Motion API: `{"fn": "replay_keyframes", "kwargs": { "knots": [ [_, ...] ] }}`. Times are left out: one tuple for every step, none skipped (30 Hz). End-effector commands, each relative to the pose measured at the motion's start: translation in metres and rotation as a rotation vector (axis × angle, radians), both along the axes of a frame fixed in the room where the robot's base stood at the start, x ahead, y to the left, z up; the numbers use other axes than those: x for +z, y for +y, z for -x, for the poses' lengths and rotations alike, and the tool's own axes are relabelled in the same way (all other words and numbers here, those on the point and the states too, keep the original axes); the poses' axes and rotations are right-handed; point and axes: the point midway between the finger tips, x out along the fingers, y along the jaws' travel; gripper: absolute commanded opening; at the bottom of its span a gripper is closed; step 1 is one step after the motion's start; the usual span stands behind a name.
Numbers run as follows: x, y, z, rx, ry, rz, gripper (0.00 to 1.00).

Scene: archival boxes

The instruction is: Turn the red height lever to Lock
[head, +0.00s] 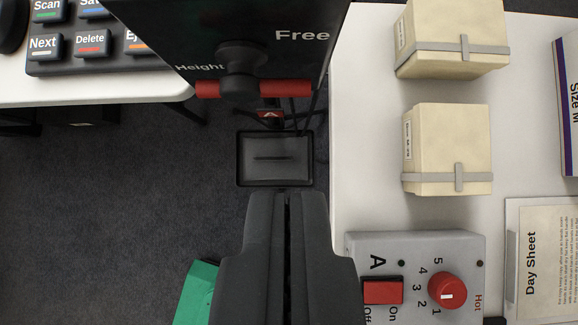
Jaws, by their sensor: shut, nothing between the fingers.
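The red height lever (290,88) is a horizontal red bar on a black hub (240,72), on a dark panel at the top of the head view. The panel (300,15) reads "Height" at the left and "Free" at the upper right. The word "Lock" does not show. My gripper (287,195) points up the picture from the bottom centre. Its two dark fingers are together and empty. The fingertips are below the lever in the picture and apart from it.
A button pad (60,50) sits on a white table at the upper left. On the right white table (365,130) are cream boxes (440,140), a grey control box (455,260) with a red knob, and a Day Sheet (550,270). A black tray (243,160) and green object (197,290) lie lower.

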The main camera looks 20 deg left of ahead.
Motion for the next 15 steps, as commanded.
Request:
{"fn": "replay_keyframes", "kwargs": {
  "knots": [
    [-0.005,0.001,-0.002,0.001,0.002,0.000,0.00],
    [-0.007,0.002,-0.003,0.001,0.003,0.000,0.00],
    [-0.011,0.002,-0.006,0.001,0.004,0.000,0.00],
    [-0.015,0.003,-0.008,0.001,0.004,0.000,0.00],
    [-0.018,0.004,-0.010,0.001,0.003,0.000,0.00],
    [-0.022,0.005,-0.013,0.001,0.003,0.001,0.00],
    [-0.026,0.006,-0.015,0.001,0.002,0.000,0.00],
    [-0.030,0.007,-0.018,0.001,0.001,0.000,0.00],
    [-0.035,0.008,-0.021,0.001,0.001,0.000,0.00],
    [-0.039,0.009,-0.024,0.001,0.001,0.000,0.00],
    [-0.044,0.010,-0.027,0.001,0.002,0.000,0.00],
    [-0.050,0.011,-0.030,0.002,0.004,0.000,0.00],
    [-0.055,0.012,-0.032,0.002,0.005,0.000,0.00],
    [-0.059,0.013,-0.035,0.003,0.006,0.001,0.00],
    [-0.065,0.015,-0.038,0.003,0.005,0.001,0.00]
  ]
}}
